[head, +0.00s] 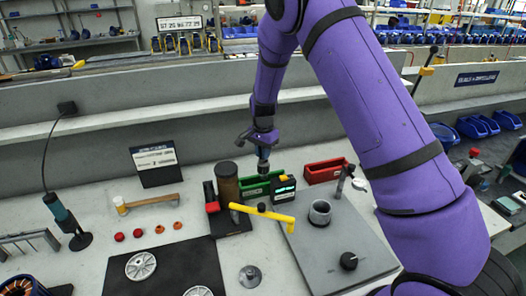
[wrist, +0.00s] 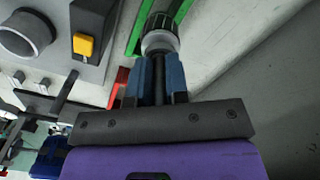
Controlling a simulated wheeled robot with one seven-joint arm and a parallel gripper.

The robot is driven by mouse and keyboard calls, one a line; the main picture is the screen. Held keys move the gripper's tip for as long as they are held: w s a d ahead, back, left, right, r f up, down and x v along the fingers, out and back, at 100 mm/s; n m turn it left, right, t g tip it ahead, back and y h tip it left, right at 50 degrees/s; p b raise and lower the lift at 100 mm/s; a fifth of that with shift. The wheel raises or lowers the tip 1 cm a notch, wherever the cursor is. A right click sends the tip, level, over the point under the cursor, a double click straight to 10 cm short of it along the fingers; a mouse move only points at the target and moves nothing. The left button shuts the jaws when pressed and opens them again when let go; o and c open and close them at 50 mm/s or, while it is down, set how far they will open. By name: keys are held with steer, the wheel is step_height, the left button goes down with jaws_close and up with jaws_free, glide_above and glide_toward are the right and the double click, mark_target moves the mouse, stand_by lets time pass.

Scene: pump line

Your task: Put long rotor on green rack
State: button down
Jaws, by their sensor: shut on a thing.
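My gripper (head: 263,152) points down over the workbench, left of the middle of the grey plate. In the wrist view its blue fingers (wrist: 160,80) are shut on the dark shaft of the long rotor, whose ribbed black and silver head (wrist: 160,32) sticks out past the fingertips. In the head view the rotor (head: 263,167) is small and partly hidden by the fingers. The green rack (head: 250,193) lies just below it, and its green edge also shows in the wrist view (wrist: 136,38). I cannot tell whether the rotor touches the rack.
A red bin (head: 325,171) stands right of the green rack. A brown cylinder (head: 228,182) stands close on its left. A yellow-handled tool (head: 262,213) lies in front. The grey plate (head: 325,245) carries a metal cylinder (head: 320,212) and a black knob (head: 348,261).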

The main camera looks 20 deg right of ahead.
steer(key=shift+f, duration=1.6)
steer(key=c, duration=0.8)
jaws_free()
steer(key=shift+r, duration=3)
